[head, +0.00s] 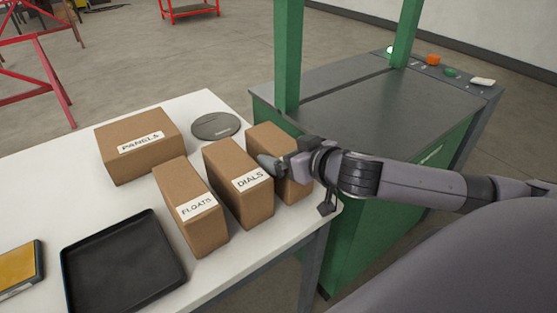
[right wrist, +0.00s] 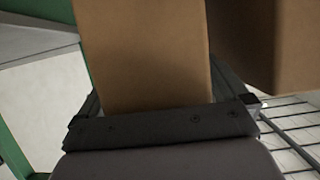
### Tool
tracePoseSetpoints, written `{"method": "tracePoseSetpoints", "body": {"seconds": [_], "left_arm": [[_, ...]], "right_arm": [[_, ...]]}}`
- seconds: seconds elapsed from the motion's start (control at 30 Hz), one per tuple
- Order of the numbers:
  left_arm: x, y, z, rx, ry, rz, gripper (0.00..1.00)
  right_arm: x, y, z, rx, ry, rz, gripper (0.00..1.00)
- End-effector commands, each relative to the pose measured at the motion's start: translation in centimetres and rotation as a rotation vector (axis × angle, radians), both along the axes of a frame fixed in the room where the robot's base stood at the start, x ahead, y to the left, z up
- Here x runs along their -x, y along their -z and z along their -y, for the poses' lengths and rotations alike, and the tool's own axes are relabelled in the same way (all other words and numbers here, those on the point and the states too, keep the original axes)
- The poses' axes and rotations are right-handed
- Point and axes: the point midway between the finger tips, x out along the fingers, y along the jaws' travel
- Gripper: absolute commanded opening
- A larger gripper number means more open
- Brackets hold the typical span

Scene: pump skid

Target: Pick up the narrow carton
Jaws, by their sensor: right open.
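Three narrow brown cartons stand side by side on the white table: one labelled FLOATS (head: 190,207), one labelled DIALS (head: 238,183), and one at the right (head: 271,138) whose front is partly hidden by my right gripper (head: 278,162). I cannot tell which is the narrow carton. My right gripper is open at the right-hand carton. In the right wrist view a carton (right wrist: 142,50) stands upright between the open fingers (right wrist: 168,98); I cannot tell whether they touch it. A second carton (right wrist: 273,45) is close at its right. My left gripper is not in view.
A wider carton labelled PANELS (head: 139,147) and a dark grey disc (head: 215,126) are behind the row. A black tray (head: 122,263) and a yellow-topped item (head: 20,270) lie at the front left. The green-framed machine (head: 385,100) stands close right of the table.

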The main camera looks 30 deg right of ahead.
Motion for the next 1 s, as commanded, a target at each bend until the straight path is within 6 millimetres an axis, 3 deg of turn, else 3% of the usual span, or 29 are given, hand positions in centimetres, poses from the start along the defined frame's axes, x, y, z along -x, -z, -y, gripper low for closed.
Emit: {"method": "tracePoseSetpoints", "body": {"seconds": [0.07,0.2,0.27,0.67,0.87,1.0], "left_arm": [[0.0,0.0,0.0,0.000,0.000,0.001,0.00],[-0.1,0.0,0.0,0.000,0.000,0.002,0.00],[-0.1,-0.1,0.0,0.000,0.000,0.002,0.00],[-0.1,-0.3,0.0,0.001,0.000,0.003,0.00],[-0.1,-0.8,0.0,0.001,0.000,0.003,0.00],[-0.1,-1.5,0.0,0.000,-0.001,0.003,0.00]], "right_arm": [[0.0,0.0,0.0,0.000,0.000,0.000,0.97],[0.0,0.0,0.0,0.000,0.000,0.000,0.51],[0.0,0.0,0.0,-0.001,0.000,0.000,0.33],[0.0,-1.2,0.0,0.001,0.001,0.007,0.33],[-0.1,-4.3,0.0,-0.001,0.000,0.010,0.33],[-0.1,-8.2,0.0,0.000,0.001,0.014,0.33]]}}
